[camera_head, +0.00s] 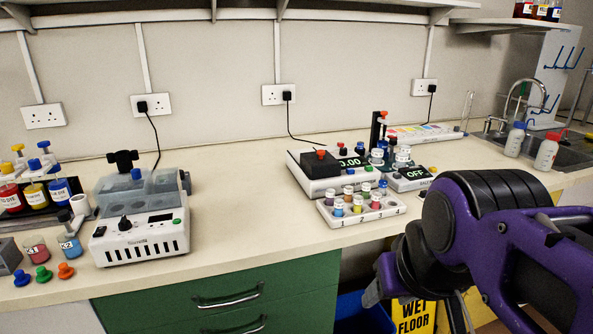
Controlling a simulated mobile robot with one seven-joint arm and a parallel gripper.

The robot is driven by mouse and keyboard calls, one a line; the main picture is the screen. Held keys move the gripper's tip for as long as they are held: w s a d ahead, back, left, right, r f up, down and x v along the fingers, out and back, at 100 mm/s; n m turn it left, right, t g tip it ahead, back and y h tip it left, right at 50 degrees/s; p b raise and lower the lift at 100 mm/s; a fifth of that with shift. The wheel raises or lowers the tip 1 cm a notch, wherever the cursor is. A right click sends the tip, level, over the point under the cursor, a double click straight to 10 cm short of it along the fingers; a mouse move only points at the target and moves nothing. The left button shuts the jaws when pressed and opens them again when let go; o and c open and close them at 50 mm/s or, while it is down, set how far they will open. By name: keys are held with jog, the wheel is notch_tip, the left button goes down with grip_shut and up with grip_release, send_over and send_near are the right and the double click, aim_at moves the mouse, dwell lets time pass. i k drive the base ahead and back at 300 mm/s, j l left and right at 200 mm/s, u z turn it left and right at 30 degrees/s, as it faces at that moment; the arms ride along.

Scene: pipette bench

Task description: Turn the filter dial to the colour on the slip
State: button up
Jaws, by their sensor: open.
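I cannot make out a colour slip for certain; a pale strip with coloured patches (423,132) lies against the back wall. My gripper (415,300) is at the lower right, in front of the bench edge, open and empty, apart from the instrument. My purple arm hides part of the bench.
A white rack of small coloured-capped vials (343,219) stands in front of the instrument. A small "OFF" display unit (411,180) is beside it. A water bath (142,222) and dye bottles (35,196) are left. Bare bench (235,205) lies between. A sink (570,150) is right.

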aim_at(343, 151)
jog(key=i+l, duration=0.2)
jog(key=l, duration=0.2)
jog(key=i+l, duration=0.15)
jog(key=l, duration=0.2)
jog(key=i+l, duration=0.2)
jog(key=l, duration=0.2)
jog(key=i+l, duration=0.2)
jog(key=l, duration=0.15)
